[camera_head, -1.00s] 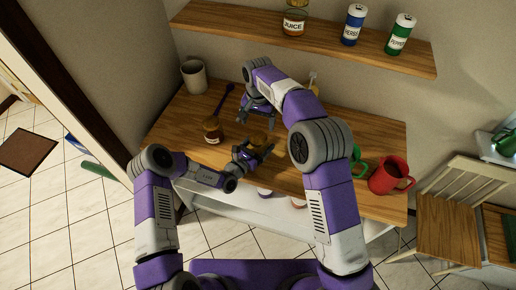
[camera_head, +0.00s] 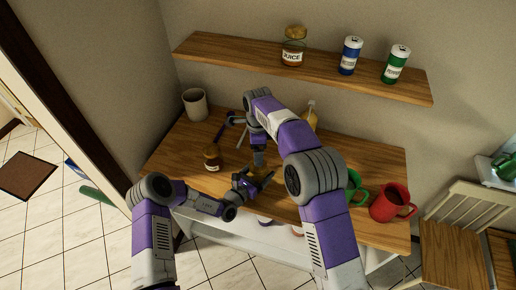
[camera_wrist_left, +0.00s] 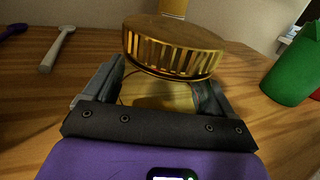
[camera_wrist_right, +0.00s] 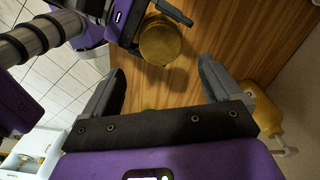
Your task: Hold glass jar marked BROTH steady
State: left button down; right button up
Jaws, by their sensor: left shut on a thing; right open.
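The glass jar with a ribbed gold lid (camera_wrist_left: 172,48) stands upright between the fingers of my left gripper (camera_wrist_left: 163,95). The gripper is shut on its yellowish body. No label shows in the left wrist view, so I cannot read BROTH. In the right wrist view the jar's lid (camera_wrist_right: 160,40) lies beyond my right gripper's fingertips (camera_wrist_right: 165,78), toward the top. My right gripper is open with nothing between its fingers. In the head view my left gripper (camera_head: 252,183) is low over the counter's front, and my right arm comes down behind it, partly hiding the jar.
On the wooden counter (camera_head: 180,150) stand a brown jar (camera_head: 213,158), a pale cup (camera_head: 195,103), a yellow bottle (camera_head: 311,118), a green mug (camera_head: 354,188) and a red mug (camera_head: 391,203). A purple-handled utensil (camera_head: 222,130) lies near the brown jar. A shelf (camera_head: 330,72) hangs above.

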aim_at(258, 174)
jog(key=m, duration=0.7)
jog(key=shift+m, duration=0.3)
jog(key=shift+f+m, duration=0.15)
jog(key=shift+m, duration=0.25)
notch_tip(258, 174, down, 8)
jog(key=shift+r, duration=0.15)
